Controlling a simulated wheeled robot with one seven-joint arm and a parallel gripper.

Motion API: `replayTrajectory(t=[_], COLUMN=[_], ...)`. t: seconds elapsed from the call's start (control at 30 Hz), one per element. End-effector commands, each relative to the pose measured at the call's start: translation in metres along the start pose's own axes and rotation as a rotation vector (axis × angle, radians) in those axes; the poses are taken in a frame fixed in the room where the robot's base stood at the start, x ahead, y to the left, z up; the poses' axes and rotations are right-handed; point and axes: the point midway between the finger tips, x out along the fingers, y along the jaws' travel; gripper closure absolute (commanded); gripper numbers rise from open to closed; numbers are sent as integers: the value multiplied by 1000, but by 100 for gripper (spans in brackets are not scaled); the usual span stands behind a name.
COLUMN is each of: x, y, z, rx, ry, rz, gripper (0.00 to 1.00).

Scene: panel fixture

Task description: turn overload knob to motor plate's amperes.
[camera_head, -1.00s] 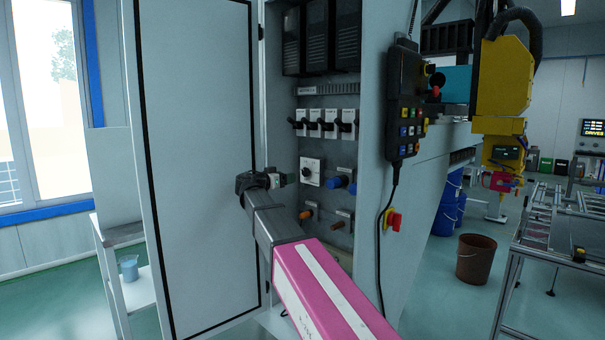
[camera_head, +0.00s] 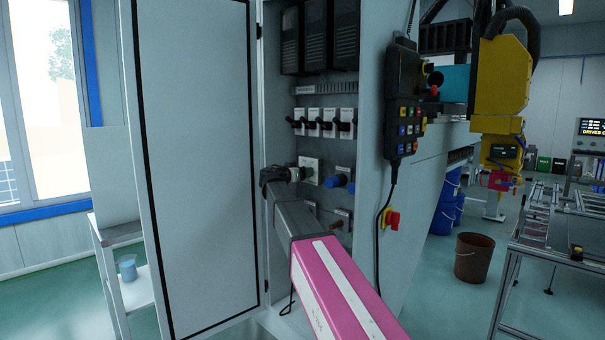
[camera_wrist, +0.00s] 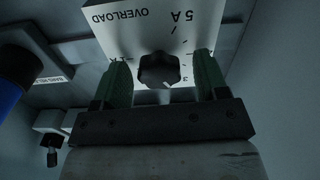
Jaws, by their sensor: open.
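The overload knob (camera_wrist: 159,71) is black with a pale pointer mark, on a white dial plate (camera_wrist: 135,28) lettered "OVERLOAD" and "5 A", upside down in the wrist view. My gripper (camera_wrist: 160,78) is open, with one green finger on each side of the knob. I cannot tell whether the fingers touch it. In the head view my gripper (camera_head: 303,174) is at the dial plate (camera_head: 313,166) inside the open cabinet, and it hides the knob. A motor plate with amperes is not readable in either view.
A row of switches (camera_head: 325,122) is above the dial. A blue knob (camera_head: 337,180) is close on its right; a blue part (camera_wrist: 12,85) shows in the wrist view. The open cabinet door (camera_head: 195,160) is left of my arm. A pendant (camera_head: 404,100) hangs at the right.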

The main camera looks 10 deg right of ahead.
Motion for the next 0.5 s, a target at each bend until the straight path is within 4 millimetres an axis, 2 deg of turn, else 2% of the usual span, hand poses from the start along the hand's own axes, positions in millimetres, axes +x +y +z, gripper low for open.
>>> replayTrajectory(t=[0.17, 0.27, 0.3, 0.33, 0.5], x=[0, 0, 0, 0, 0], y=[0, 0, 0, 0, 0], z=[0, 0, 0, 0, 0], rx=[0, 0, 0, 0, -2], ry=[0, 0, 0, 0, 0], rz=[0, 0, 0, 0, 0], gripper=[33, 62, 75, 83, 82])
